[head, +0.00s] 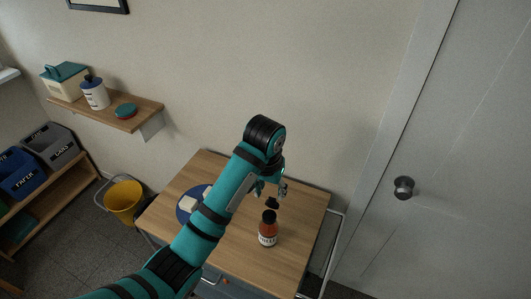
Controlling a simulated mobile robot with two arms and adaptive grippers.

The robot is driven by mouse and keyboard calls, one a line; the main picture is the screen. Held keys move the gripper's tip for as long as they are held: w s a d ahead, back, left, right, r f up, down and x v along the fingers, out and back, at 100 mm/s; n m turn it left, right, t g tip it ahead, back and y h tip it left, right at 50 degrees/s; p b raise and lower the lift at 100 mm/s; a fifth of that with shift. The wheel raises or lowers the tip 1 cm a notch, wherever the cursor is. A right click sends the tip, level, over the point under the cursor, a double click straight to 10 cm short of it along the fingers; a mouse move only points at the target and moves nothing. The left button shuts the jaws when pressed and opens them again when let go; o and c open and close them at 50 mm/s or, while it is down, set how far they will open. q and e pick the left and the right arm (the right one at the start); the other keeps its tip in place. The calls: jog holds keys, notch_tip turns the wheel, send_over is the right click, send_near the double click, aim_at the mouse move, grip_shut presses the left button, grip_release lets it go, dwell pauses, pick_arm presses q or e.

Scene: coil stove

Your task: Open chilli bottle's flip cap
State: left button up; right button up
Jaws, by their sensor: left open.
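The chilli bottle (268,236) stands upright on the wooden table. It is reddish-brown with a white label low on its body and a black cap on top. A small black piece shows just above the cap; I cannot tell whether it is the raised flip lid or part of my gripper. My left gripper (271,194) is open, just above and behind the bottle's top, and looks empty. Whether it touches the cap cannot be made out. My right gripper is not in view.
A blue plate (184,207) with pale pieces lies on the table (286,259), partly behind my left arm. A wall shelf (145,112) holds containers. A yellow bucket (124,201) stands on the floor at left. A door (444,170) is at right. The table's front right is clear.

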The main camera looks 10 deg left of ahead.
pick_arm(q)
jog(key=s+r, duration=0.3)
jog(key=r, duration=1.3)
jog(key=shift+a, duration=0.45)
dwell(0.4)
jog(key=shift+r, duration=0.1)
notch_tip(320, 180, up, 12)
jog(key=s, duration=0.1)
jog(key=shift+s+a, duration=0.25)
jog(key=shift+s, duration=0.1)
dwell(0.3)
